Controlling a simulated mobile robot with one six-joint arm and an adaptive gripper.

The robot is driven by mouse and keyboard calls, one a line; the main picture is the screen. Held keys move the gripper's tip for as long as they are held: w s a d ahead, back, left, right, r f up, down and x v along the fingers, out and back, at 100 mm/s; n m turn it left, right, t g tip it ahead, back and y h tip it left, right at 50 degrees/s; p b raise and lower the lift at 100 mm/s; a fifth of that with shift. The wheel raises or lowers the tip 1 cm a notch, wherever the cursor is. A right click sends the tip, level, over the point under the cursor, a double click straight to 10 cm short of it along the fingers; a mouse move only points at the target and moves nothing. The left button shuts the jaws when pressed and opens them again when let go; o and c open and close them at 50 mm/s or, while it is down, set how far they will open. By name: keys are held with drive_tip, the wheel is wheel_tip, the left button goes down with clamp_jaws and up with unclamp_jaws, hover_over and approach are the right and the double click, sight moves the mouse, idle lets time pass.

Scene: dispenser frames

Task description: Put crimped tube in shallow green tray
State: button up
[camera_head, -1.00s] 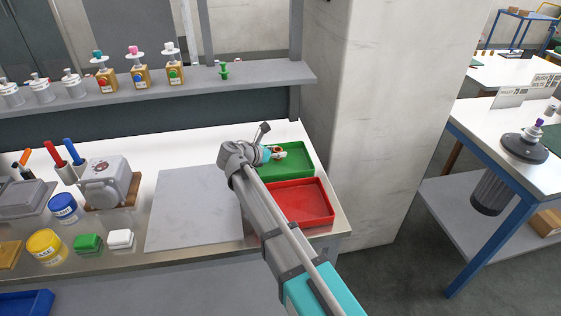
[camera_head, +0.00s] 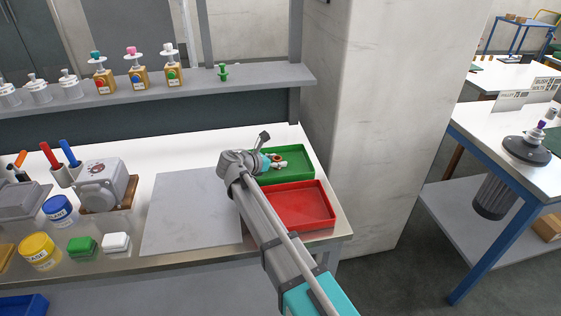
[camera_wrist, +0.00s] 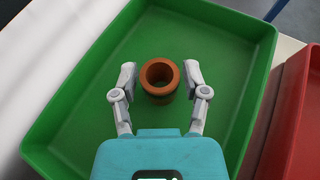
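The brown, copper-coloured tube (camera_wrist: 160,79) stands upright in the shallow green tray (camera_wrist: 75,85), its round open end facing the wrist camera. My gripper (camera_wrist: 161,84) is open, one finger on each side of the tube, with a narrow gap visible on both sides. In the head view, my gripper (camera_head: 280,162) reaches low into the green tray (camera_head: 300,175) at the back right of the bench. The tube (camera_head: 274,156) shows there only as a small brown patch, partly hidden by the fingers. I cannot see the tube's crimp clearly.
A red tray (camera_head: 310,205) lies directly in front of the green one. A grey mat (camera_head: 190,210) is to the left.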

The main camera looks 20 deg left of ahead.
drive_tip(key=shift+o, duration=0.3)
drive_tip(key=shift+r, duration=0.2)
drive_tip(key=shift+s+a+r+p, duration=0.1)
drive_tip(key=shift+s+p, duration=0.15)
drive_tip(key=shift+p, duration=0.1)
drive_tip(key=p+v, duration=0.3)
drive_tip(key=v, duration=0.6)
drive_tip(key=shift+s+a+r+p, duration=0.2)
drive_tip(key=shift+s+p, duration=0.1)
drive_tip(key=shift+p, duration=0.1)
drive_tip(key=shift+v, duration=0.85)
drive_tip(key=shift+f, duration=0.15)
drive_tip(key=shift+p, duration=0.35)
